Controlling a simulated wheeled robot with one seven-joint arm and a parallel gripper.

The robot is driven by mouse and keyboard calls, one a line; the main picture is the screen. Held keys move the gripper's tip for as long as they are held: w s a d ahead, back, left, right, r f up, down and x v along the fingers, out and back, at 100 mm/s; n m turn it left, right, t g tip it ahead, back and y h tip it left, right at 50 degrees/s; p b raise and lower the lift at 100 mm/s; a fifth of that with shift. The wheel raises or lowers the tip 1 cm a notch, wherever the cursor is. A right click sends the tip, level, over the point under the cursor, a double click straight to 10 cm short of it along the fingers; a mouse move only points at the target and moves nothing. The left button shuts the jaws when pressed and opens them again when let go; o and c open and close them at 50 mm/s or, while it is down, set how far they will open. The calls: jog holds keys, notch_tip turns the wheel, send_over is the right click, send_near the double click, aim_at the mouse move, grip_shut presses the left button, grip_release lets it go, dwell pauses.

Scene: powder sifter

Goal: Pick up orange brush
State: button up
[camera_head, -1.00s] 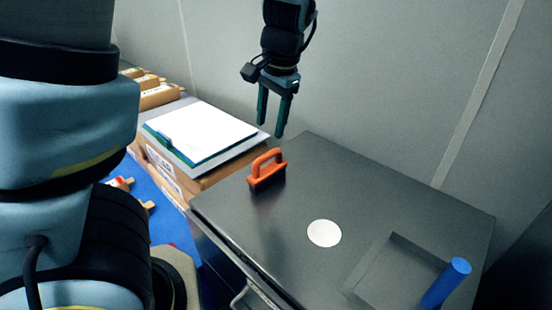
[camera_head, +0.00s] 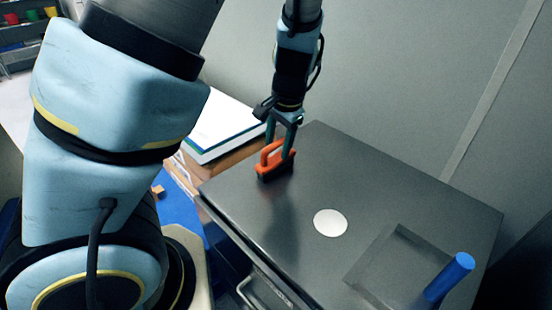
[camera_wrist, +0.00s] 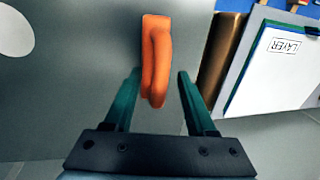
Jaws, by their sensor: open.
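The orange brush (camera_head: 271,158) has a loop handle and a dark base, and stands on the dark metal table top (camera_head: 340,170) near its back left edge. My gripper (camera_head: 279,146) is open, pointing down, with its fingers at the height of the handle. In the wrist view the brush (camera_wrist: 156,60) lies ahead, and the near end of its handle shows between the two green fingers of my gripper (camera_wrist: 160,85). Neither finger clearly touches the handle. The brush's dark base is hidden in the wrist view.
A white disc (camera_head: 330,223) lies flat on the table top. A blue cylinder (camera_head: 449,277) stands beside a square recess (camera_head: 395,265) at the front right. A clipboard with white paper (camera_head: 222,122) lies on a cardboard box to the left.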

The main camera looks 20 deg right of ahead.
jog(key=shift+f, duration=0.2)
grip_shut()
dwell(0.3)
